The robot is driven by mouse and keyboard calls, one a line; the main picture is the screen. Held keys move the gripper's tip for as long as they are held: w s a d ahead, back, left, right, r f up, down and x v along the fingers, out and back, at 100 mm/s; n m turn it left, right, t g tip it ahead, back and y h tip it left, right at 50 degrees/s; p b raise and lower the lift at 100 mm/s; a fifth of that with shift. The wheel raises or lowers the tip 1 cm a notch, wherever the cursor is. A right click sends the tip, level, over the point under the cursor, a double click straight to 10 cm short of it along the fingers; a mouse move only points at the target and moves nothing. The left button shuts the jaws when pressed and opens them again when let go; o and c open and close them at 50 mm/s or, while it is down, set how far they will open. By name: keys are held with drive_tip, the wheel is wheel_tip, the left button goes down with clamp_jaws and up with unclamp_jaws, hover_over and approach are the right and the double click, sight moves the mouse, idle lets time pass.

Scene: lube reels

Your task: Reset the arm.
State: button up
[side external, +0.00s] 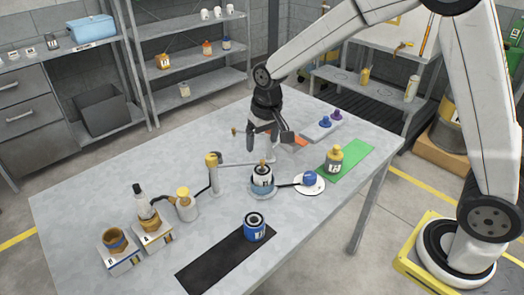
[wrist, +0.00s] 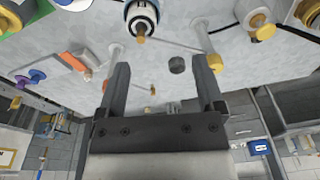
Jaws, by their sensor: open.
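My gripper (side external: 263,145) is open and empty above the back middle of the grey table (side external: 110,182). In the wrist view its two fingers (wrist: 161,78) stand wide apart with nothing between them. A small dark round piece (wrist: 176,64) shows beyond the fingers, apart from them. A yellow canister (side external: 334,161) stands on a green mat (side external: 352,152).
A gold-topped post (side external: 213,178) with a horizontal arm stands left of the middle canister. A blue knob (side external: 309,179) sits on a white disc. Lettered boxes (side external: 120,259) and bottles stand at front left. A pale tray (side external: 322,127) with blue and purple knobs lies at the back right.

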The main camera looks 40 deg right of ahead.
drive_tip(key=s+d+f+n, duration=0.1)
drive_tip(key=s+d, duration=0.1)
drive_tip(key=s, duration=0.6)
drive_tip(key=s+d+f+n+t, duration=0.1)
drive_tip(key=s+d, duration=0.1)
drive_tip(key=s, duration=0.7)
drive_tip(key=shift+s+f, duration=0.2)
drive_tip(key=shift+s, duration=0.05)
drive_tip(key=shift+c, duration=0.2)
